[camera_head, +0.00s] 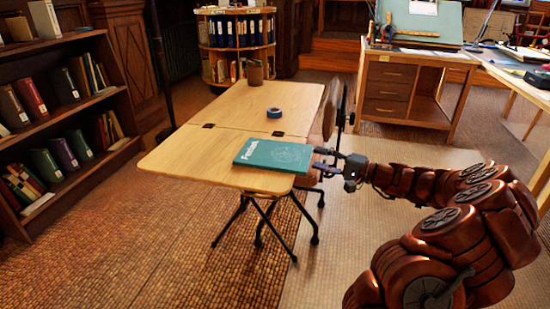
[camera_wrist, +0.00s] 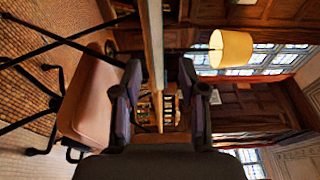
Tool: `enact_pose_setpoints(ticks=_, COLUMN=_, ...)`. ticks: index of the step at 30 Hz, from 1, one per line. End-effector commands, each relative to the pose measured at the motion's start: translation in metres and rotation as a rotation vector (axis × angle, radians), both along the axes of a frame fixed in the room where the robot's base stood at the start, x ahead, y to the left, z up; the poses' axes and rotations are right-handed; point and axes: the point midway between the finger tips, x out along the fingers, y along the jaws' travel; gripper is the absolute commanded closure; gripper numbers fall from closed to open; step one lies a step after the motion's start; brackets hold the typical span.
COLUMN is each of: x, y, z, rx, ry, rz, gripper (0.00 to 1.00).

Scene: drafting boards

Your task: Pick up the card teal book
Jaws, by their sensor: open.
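The teal book (camera_head: 273,155) lies flat with its cover up on the near right part of the wooden folding table (camera_head: 195,160). Its right side reaches the table's right edge and seems to stick out slightly past it. My gripper (camera_head: 323,159) is at that right side, fingertips close to the book. In the wrist view my gripper (camera_wrist: 160,72) is open, turned sideways, with a finger on each side of a thin edge-on slab. I cannot tell book from tabletop there, or whether the fingers touch anything.
A blue tape roll (camera_head: 274,112) and a brown cup (camera_head: 255,73) stand farther back on the table. A round-backed chair (camera_head: 333,105) is close behind my gripper. A bookshelf (camera_head: 95,100) is at left and a desk (camera_head: 400,95) at back right. The near left tabletop is clear.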

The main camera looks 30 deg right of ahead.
Motion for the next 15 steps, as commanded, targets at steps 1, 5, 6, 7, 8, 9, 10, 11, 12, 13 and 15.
enact_pose_setpoints(ticks=1, x=0.005, y=0.007, z=-0.004, rx=-0.001, ry=0.000, rz=0.005, gripper=0.58)
enact_pose_setpoints(ticks=5, x=0.019, y=0.016, z=-0.003, rx=-0.001, ry=0.001, rz=0.004, gripper=0.58)
enact_pose_setpoints(ticks=6, x=0.021, y=0.018, z=-0.003, rx=0.000, ry=0.001, rz=0.003, gripper=0.58)
enact_pose_setpoints(ticks=7, x=0.023, y=0.019, z=-0.003, rx=0.000, ry=0.001, rz=0.003, gripper=0.58)
enact_pose_setpoints(ticks=8, x=0.024, y=0.019, z=-0.002, rx=0.000, ry=0.001, rz=0.002, gripper=0.58)
enact_pose_setpoints(ticks=9, x=0.025, y=0.020, z=-0.002, rx=0.000, ry=0.001, rz=0.002, gripper=0.58)
enact_pose_setpoints(ticks=10, x=0.025, y=0.020, z=-0.002, rx=0.000, ry=0.001, rz=0.001, gripper=0.58)
enact_pose_setpoints(ticks=11, x=0.026, y=0.020, z=-0.002, rx=0.001, ry=0.002, rz=0.001, gripper=0.58)
enact_pose_setpoints(ticks=12, x=0.026, y=0.020, z=-0.001, rx=0.002, ry=0.001, rz=0.001, gripper=0.58)
enact_pose_setpoints(ticks=13, x=0.026, y=0.020, z=-0.001, rx=0.002, ry=0.001, rz=0.001, gripper=0.58)
enact_pose_setpoints(ticks=15, x=0.026, y=0.020, z=-0.001, rx=0.002, ry=0.001, rz=0.001, gripper=0.58)
